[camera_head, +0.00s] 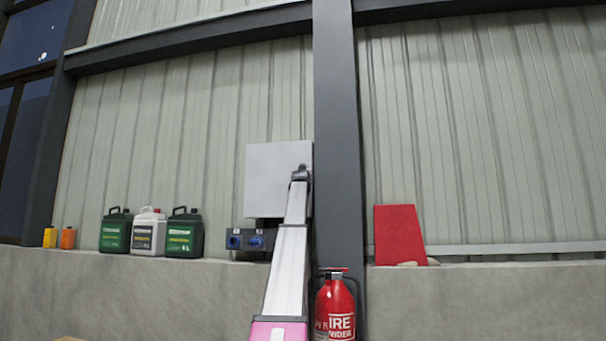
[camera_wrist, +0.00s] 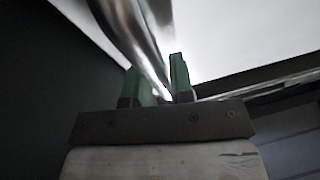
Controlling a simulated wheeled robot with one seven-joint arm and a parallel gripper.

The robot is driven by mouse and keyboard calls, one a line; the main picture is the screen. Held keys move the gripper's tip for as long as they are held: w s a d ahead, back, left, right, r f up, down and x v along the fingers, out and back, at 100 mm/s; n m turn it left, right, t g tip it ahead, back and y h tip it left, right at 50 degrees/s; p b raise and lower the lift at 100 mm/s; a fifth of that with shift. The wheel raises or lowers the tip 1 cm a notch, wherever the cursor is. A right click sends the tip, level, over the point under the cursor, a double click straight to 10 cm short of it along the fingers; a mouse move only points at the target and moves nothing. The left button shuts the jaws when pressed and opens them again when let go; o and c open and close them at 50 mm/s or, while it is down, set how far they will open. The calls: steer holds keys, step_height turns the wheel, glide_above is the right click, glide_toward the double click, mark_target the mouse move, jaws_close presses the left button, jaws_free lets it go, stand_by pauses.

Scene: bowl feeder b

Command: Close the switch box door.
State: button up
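The switch box shows in the head view as a pale grey square panel (camera_head: 272,178) on the wall beside the dark column. I cannot tell there whether this is its door or its body, or how far the door stands open. My gripper (camera_head: 300,172) is in front of the panel's right part, small and dark. In the wrist view, my gripper (camera_wrist: 158,85) has two green fingers set apart, with a shiny curved metal bar (camera_wrist: 138,38) running down between them and overlapping the left finger. Whether the fingers press on the bar is unclear. A bright pale surface (camera_wrist: 235,35) lies beyond.
Blue sockets (camera_head: 248,240) sit below the panel. A dark column (camera_head: 338,130) stands right of it. A red extinguisher (camera_head: 335,308) is low beside my arm. Canisters (camera_head: 148,232) line the ledge at left; a red board (camera_head: 398,235) leans at right.

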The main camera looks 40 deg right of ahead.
steer(key=shift+a, duration=0.1)
steer(key=v, duration=1)
steer(key=shift+s+a+f, duration=0.15)
steer(key=shift+s, duration=0.1)
